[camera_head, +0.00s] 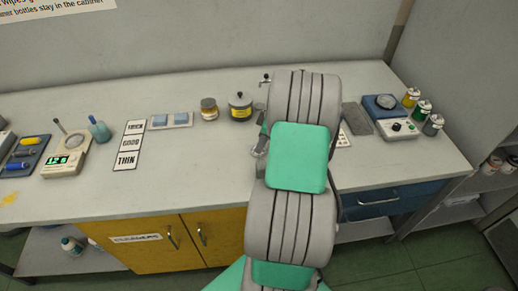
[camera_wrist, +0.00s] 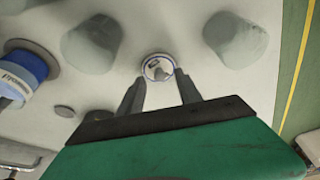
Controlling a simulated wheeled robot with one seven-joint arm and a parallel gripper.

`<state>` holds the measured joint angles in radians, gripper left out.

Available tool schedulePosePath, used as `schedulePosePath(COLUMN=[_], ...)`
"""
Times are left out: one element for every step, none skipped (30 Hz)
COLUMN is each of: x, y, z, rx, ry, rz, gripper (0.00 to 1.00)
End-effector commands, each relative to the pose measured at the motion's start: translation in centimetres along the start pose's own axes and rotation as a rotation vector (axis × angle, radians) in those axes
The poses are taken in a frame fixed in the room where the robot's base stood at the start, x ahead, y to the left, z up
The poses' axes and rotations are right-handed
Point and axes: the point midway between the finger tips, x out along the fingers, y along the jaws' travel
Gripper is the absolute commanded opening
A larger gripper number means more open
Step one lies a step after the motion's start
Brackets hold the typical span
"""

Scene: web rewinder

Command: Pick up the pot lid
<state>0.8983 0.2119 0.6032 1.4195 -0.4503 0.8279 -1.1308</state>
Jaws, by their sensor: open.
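In the head view a squat pot (camera_head: 240,112) with a yellow label stands on the bench, left of my arm. A dark pot lid (camera_head: 240,98) with a small knob sits on it. In the wrist view my gripper (camera_wrist: 159,87) is open, its two grey fingers apart. Just beyond the fingertips is a small round thing (camera_wrist: 158,67) with a pale bluish rim and a shiny, mottled middle; I cannot tell whether it is a lid. Nothing shows held. My arm hides the gripper's fingertips in the head view.
The wrist view shows a blue and white object (camera_wrist: 22,72) at left. Open bench lies in front of the pot.

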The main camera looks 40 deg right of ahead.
Motion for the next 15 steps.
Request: schedulePosePath(x=[0.7,1.1,1.4,1.6,1.7,1.7,1.7,1.7,1.7,1.7,1.7,1.7,1.7,1.7,1.7], y=[-0.1,-0.1,-0.1,0.0,0.0,0.0,0.0,0.0,0.0,0.0,0.0,0.0,0.0,0.0,0.0], z=[-0.1,-0.1,-0.1,-0.1,0.0,0.0,0.0,0.0,0.0,0.0,0.0,0.0,0.0,0.0,0.0], rx=[-0.001,-0.002,-0.001,-0.001,-0.001,-0.001,0.0,0.0,0.0,0.0,0.0,0.0,0.0,0.0,0.0], ry=[0.0,0.001,0.0,0.0,0.0,0.0,0.0,0.0,0.0,0.0,0.0,0.0,0.0,0.0,0.0], rz=[-0.002,-0.001,0.0,0.0,0.001,0.002,0.003,0.003,0.002,0.002,0.002,0.002,0.002,0.002,0.002], gripper=[0.41,0.41,0.41,0.41,0.41,0.41,0.41,0.41,0.41,0.41,0.39,0.36,0.33,0.31,0.28])
